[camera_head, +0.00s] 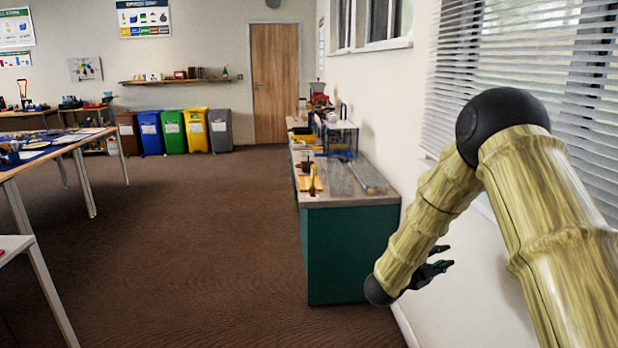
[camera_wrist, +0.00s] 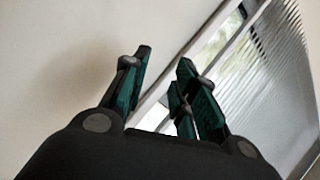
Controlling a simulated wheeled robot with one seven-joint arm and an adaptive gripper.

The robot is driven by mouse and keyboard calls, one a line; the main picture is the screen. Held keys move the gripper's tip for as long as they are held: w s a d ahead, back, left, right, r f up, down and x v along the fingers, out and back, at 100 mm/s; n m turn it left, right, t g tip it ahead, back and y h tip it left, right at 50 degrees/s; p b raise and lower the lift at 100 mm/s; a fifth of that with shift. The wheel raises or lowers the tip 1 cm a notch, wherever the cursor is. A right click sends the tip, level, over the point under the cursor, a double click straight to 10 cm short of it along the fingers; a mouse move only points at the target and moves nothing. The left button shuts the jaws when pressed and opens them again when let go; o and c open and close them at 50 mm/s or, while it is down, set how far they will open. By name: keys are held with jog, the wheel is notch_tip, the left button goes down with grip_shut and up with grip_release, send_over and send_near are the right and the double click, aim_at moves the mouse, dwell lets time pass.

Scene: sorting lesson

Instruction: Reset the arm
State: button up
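My gripper (camera_head: 440,265) shows in the head view at the lower right, partly hidden behind my own bent arm. The arm is folded, with its black elbow raised near the window blinds. In the wrist view my gripper (camera_wrist: 165,75) has its dark green fingers apart, with nothing between them. Behind the fingers are the plain wall (camera_wrist: 60,50) and the window blinds (camera_wrist: 265,95). In the head view the gripper is close to the white wall under the window, to the right of the green counter. Whether it touches the wall cannot be told.
A green counter (camera_head: 345,250) with tools and clear trays stands left of my arm. Tables (camera_head: 65,150) are at the left. Coloured bins (camera_head: 173,131) line the back wall by a wooden door (camera_head: 274,85). The brown carpet (camera_head: 200,230) between is clear.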

jog(key=s+a+f+n+y+p, duration=0.25)
jog(key=s+f+n+y, duration=0.2)
jog(key=s+f, duration=0.35)
jog(key=s+a+f+n+g+y+p, duration=0.1)
jog(key=s+a+f+n+y, duration=0.35)
jog(key=f, duration=0.45)
jog(key=s+a+f+n+y+p, duration=0.1)
jog(key=s+a+f+n+y, duration=0.1)
jog(key=s+f+n, duration=0.55)
jog(key=s+a+f+n+g+y+p, duration=0.1)
jog(key=s+a+n+g, duration=0.1)
jog(key=s, duration=0.9)
jog(key=s+a+f+n+g+y+p, duration=0.1)
jog(key=s+a+f+n+g+y, duration=0.1)
jog(key=s, duration=0.9)
jog(key=s+a+f+n+g+y+p, duration=0.1)
jog(key=s+a+f+n+g+y, duration=0.1)
jog(key=s, duration=0.8)
jog(key=shift+s+a+f+n+g+p, duration=0.25)
jog(key=shift+s+n+g+p, duration=0.25)
jog(key=shift+g, duration=0.6)
jog(key=shift+d, duration=0.1)
